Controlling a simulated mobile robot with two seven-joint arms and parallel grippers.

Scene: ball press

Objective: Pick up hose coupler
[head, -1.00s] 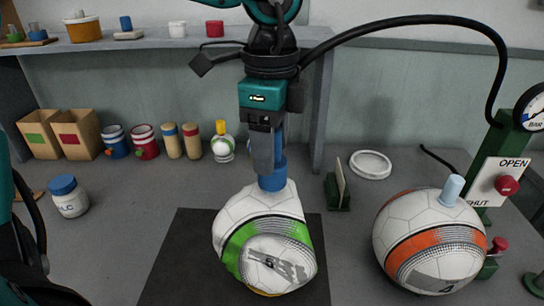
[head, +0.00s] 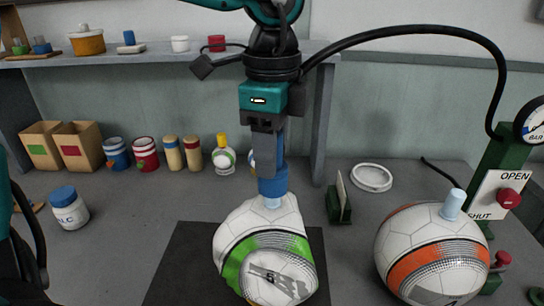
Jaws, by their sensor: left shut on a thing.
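The hose coupler (head: 273,184) is a blue cylinder, held upright over the white and green ball (head: 266,245). My left gripper (head: 267,158) points straight down and is shut on the coupler's upper part. A short pale blue valve (head: 272,203) shows on top of this ball, directly under the coupler. I cannot tell whether the coupler and valve still touch. The ball looks dented and sits on a dark mat (head: 180,270). My right gripper is not in view.
A black hose (head: 420,30) arches from behind my left gripper to the green post with a gauge (head: 533,120) and an OPEN/SHUT sign (head: 490,198). An orange-banded ball (head: 432,255) stands at right. A white ring (head: 371,178) and several jars and boxes line the back.

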